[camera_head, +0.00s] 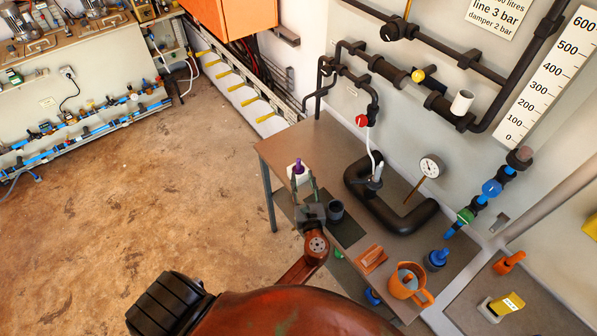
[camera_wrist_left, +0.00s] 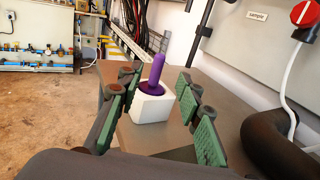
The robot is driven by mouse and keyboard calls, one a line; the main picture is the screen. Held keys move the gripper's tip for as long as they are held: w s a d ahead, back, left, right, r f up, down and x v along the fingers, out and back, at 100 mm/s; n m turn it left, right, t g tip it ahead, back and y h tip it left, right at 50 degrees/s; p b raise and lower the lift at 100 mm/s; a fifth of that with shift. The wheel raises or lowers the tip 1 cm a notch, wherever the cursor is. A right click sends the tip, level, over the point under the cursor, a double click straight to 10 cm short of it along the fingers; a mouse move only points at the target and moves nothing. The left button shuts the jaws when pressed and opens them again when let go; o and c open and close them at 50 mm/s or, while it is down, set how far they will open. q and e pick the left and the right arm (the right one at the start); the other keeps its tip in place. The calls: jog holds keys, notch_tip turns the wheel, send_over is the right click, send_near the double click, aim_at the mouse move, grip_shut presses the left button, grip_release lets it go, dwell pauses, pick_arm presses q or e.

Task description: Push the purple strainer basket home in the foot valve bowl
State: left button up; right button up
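The purple strainer basket (camera_wrist_left: 157,71) sits in the white foot valve bowl (camera_wrist_left: 151,108), with its stem standing up and leaning slightly. A purple rim shows around the stem inside the bowl's opening; how deep the basket sits is hard to tell. In the head view the purple stem (camera_head: 298,166) and white bowl (camera_head: 297,178) are at the table's left part. My left gripper (camera_head: 304,184) is open, just on the near side of the bowl. In the wrist view its green-padded fingers stand apart to either side, with nothing held. My right gripper is not in view.
The tabletop behind the bowl is clear.

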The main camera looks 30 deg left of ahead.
aim_at(299, 164)
pick_arm(q)
jog(key=x, duration=0.6)
jog(key=shift+w+a+f, duration=0.2)
jog(key=shift+a+f, duration=0.05)
jog(key=shift+a, duration=0.05)
jog(key=shift+c, duration=0.5)
grip_shut()
